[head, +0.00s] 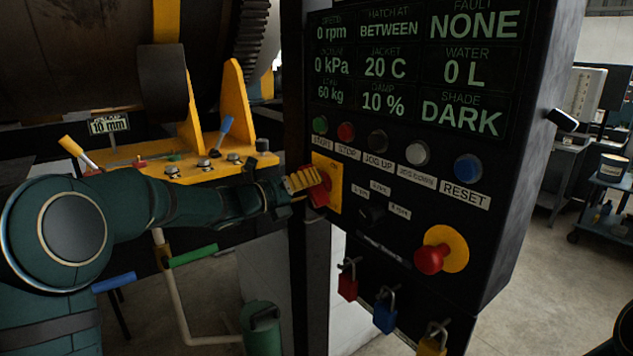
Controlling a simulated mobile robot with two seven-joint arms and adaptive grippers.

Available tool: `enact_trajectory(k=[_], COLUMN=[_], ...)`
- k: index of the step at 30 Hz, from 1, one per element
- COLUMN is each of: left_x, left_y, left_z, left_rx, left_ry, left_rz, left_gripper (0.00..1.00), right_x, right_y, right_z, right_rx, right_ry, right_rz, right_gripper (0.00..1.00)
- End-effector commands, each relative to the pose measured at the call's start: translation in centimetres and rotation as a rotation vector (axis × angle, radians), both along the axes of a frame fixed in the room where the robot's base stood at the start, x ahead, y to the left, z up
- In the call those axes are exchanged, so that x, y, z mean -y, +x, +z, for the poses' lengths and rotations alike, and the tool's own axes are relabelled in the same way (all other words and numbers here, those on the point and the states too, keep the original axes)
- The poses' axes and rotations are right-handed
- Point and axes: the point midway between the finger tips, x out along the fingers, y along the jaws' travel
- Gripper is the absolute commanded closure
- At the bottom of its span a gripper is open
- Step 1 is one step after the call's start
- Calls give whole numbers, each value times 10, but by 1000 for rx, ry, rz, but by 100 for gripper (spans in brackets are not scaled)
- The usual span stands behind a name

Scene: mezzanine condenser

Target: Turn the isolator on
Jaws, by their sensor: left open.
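The isolator is a red rotary handle (321,191) on a yellow plate (335,178), at the left edge of the black control panel (490,210). My left gripper (303,179) comes in from the left with its yellow fingers at the red handle. The fingers are open and overlap the handle's left side in the picture; I cannot tell whether they touch it. They hide part of the handle, so its exact setting is unclear. My right gripper is not in view.
The panel's lit display (410,70) reads 0 rpm and fault NONE. Buttons sit below it, with a red emergency stop (432,258) lower right. Padlocks, including a red one (348,283), hang underneath. A yellow machine bracket (235,105) with levers stands behind my arm.

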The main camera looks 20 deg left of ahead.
Motion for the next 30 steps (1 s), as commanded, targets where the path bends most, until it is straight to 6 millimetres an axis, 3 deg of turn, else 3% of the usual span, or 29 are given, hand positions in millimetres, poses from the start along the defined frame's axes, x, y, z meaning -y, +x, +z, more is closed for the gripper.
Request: enact_trajectory(k=[6, 17, 18, 22, 23, 30], left_x=[14, 16, 16, 16, 16, 16], left_y=[18, 21, 21, 21, 21, 21], left_z=[0, 0, 0, 0, 0, 0], left_rx=[-1, -1, -1, -1, -1, 0], left_ry=[0, -1, 0, 0, 0, -1], left_rz=[-1, 1, 1, 1, 1, 1], left_gripper=[45, 45, 50, 95, 100, 100], right_x=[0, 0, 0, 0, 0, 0], right_y=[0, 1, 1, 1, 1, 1], right_z=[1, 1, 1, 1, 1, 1], right_rx=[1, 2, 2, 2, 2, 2], right_ry=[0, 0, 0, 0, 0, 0], right_rz=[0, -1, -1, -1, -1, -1], right_gripper=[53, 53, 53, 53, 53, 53])
